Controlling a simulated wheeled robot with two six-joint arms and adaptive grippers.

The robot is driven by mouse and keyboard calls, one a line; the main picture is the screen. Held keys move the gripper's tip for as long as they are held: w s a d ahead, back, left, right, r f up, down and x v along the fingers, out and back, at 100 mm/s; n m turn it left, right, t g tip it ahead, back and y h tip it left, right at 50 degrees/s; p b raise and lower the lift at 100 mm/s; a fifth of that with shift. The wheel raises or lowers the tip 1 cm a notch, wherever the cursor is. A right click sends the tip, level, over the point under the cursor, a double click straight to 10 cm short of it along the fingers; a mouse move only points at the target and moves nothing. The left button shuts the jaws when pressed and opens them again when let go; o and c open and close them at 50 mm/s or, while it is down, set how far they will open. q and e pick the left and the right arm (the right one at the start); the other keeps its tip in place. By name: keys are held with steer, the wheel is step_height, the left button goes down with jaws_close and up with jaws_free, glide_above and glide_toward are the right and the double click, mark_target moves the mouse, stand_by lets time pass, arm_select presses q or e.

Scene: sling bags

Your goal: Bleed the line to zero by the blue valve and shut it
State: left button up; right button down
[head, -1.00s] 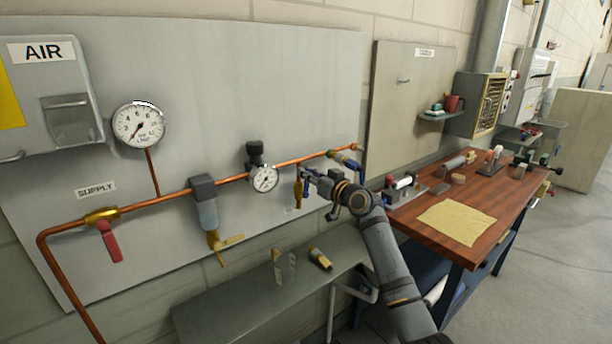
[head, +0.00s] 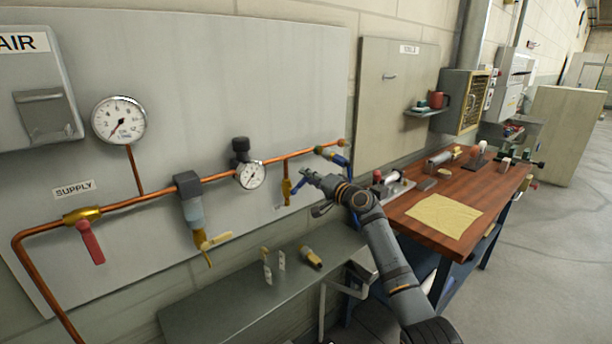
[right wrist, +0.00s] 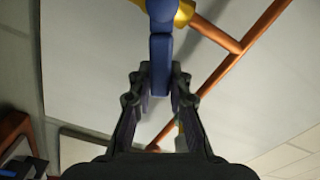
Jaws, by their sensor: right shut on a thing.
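The blue valve has a brass body (head: 286,192) hanging from a short drop off the copper pipe. Its blue lever (head: 297,189) slants from the body toward my right gripper (head: 310,178). In the right wrist view the lever (right wrist: 160,62) runs down between the two fingers of my right gripper (right wrist: 160,82), which is shut on it. The large gauge (head: 119,121) has its needle pointing lower left. The small gauge (head: 251,175) is too small to read surely. My left gripper is not in view.
A second blue-handled valve (head: 335,157) sits near the pipe's right end, close above my gripper. The red supply lever (head: 91,243) hangs down at left. A wooden bench (head: 415,241) stands at right.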

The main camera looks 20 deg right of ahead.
steer(key=shift+w+d+f+m, duration=0.1)
steer(key=shift+d+f+m, duration=0.1)
steer(key=shift+f+m, duration=0.85)
steer(key=shift+d+f+m, duration=0.15)
steer(key=shift+f+m, duration=0.4)
steer(key=shift+m, duration=1)
steer(key=shift+f, duration=0.1)
steer(key=c, duration=1.2)
jaws_free()
steer(key=v, duration=1.2)
